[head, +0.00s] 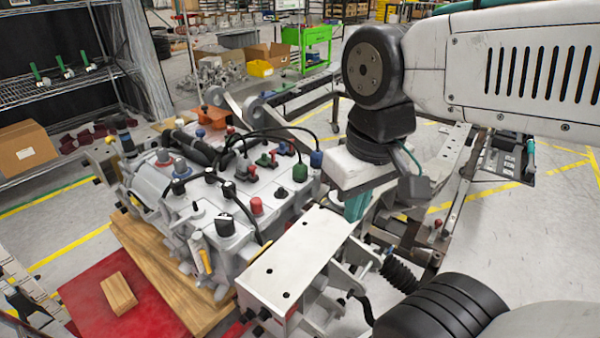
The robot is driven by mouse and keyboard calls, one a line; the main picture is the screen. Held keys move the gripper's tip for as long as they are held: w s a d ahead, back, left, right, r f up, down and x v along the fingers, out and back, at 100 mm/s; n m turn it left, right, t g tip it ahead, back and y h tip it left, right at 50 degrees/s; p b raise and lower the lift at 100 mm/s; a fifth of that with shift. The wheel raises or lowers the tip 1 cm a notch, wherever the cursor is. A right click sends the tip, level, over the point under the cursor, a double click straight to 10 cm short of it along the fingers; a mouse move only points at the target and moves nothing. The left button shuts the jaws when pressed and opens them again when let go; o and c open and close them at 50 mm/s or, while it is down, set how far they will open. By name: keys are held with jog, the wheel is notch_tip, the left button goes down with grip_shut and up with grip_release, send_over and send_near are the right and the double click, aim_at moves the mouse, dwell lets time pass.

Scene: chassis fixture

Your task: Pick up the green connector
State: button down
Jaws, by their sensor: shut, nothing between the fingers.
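The grey chassis unit (225,240) carries several coloured connectors and caps. A dark green connector (300,172) stands near its right edge, and a smaller green one (264,160) sits left of it. Another dark green cap (178,187) is on the left part. I cannot tell which is the task's green connector. My gripper (355,208), with teal fingers, points down at the centre right, to the right of and apart from the green connectors. Its fingers are shut and empty. The arm hides part of the frame behind it.
A pale metal bracket plate (300,255) lies in front of the unit. Red caps (256,207), a blue connector (316,158) and looping black cables (240,205) crowd the unit. It rests on wooden boards (160,275) by a red surface (95,310). Shelves stand at the left.

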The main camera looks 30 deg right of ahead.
dwell(0.4)
jog(key=c, duration=1.6)
grip_release()
jog(key=o, duration=0.5)
jog(key=shift+w+d+f+g, duration=0.15)
jog(key=shift+f+g, duration=0.15)
jog(key=shift+f, duration=0.05)
jog(key=shift+o, duration=0.7)
jog(key=w+d+f+m+g, duration=0.1)
jog(key=w+d, duration=0.1)
jog(key=w, duration=0.5)
jog(key=w+d+f+m+g, duration=0.1)
jog(key=w+f, duration=0.1)
jog(key=w, duration=0.5)
jog(key=shift+d, duration=0.4)
jog(key=m+t, duration=0.1)
jog(key=m, duration=0.1)
send_over(300, 164)
jog(key=f, duration=0.4)
jog(key=shift+w+f, duration=0.2)
jog(key=shift+f, duration=0.2)
jog(key=shift+m, duration=0.3)
jog(key=shift+s+d+f, duration=0.1)
jog(key=shift+s+f, duration=0.05)
jog(key=shift+f, duration=3.6)
